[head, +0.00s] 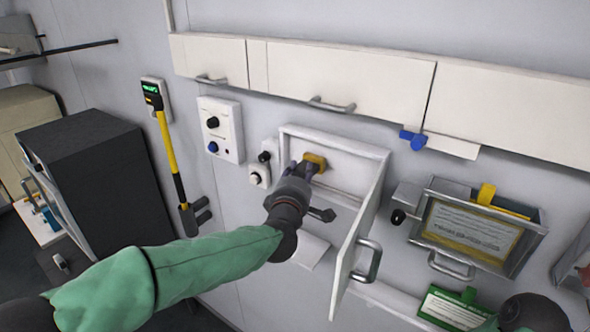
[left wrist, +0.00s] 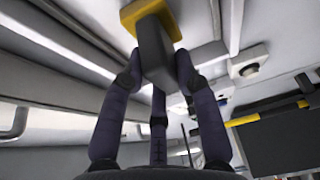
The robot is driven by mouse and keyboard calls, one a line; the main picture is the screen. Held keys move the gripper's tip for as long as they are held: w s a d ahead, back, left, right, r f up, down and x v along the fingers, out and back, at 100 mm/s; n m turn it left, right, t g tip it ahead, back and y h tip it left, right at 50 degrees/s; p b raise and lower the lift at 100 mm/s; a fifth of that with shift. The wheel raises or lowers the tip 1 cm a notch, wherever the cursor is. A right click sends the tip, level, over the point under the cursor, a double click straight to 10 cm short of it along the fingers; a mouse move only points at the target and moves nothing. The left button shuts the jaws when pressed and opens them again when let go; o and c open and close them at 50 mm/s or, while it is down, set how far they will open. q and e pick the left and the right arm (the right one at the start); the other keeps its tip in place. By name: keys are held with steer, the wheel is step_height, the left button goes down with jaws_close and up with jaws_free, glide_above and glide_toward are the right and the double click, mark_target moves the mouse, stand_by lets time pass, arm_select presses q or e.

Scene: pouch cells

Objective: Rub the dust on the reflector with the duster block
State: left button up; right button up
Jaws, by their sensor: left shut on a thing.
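The duster block has a yellow pad and a dark grey grip. In the head view the duster block (head: 316,161) is at the mouth of an open white wall box (head: 287,134). My left gripper (head: 303,172) is shut on it. In the left wrist view my left gripper's fingers (left wrist: 158,75) close around the grey grip of the duster block (left wrist: 153,50), with the yellow pad beyond the fingertips. I cannot make out the reflector or its dust, and I cannot tell whether the pad touches anything. My right gripper's fingers do not show.
The box's door (head: 358,235) stands open to the right of my left arm. White cupboards (head: 350,80) run above. A control panel (head: 221,130) and a yellow-handled tool (head: 170,150) are on the wall to the left. A framed tray (head: 470,230) is at the right.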

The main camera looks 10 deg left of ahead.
mark_target(316, 169)
arm_select(q)
steer(key=d, duration=0.2)
steer(key=s+d, duration=0.1)
steer(key=shift+s+d+b, duration=0.15)
steer(key=shift+d+b, duration=0.2)
steer(key=shift+b, duration=0.05)
steer(key=shift+w+a+b, duration=0.35)
steer(key=shift+a+b, duration=0.2)
steer(key=shift+a, duration=0.4)
steer(key=shift+w+a+b, duration=0.3)
steer(key=shift+a+b, duration=0.2)
steer(key=shift+a, duration=0.4)
steer(key=shift+w+a+b, duration=0.35)
steer(key=shift+a+b, duration=0.2)
steer(key=shift+a, duration=0.4)
steer(key=s+a, duration=0.2)
steer(key=s, duration=0.3)
steer(key=shift+s+b, duration=0.35)
steer(key=shift+b, duration=0.05)
steer(key=s, duration=0.1)
steer(key=s+a, duration=0.1)
steer(key=shift+s, duration=0.4)
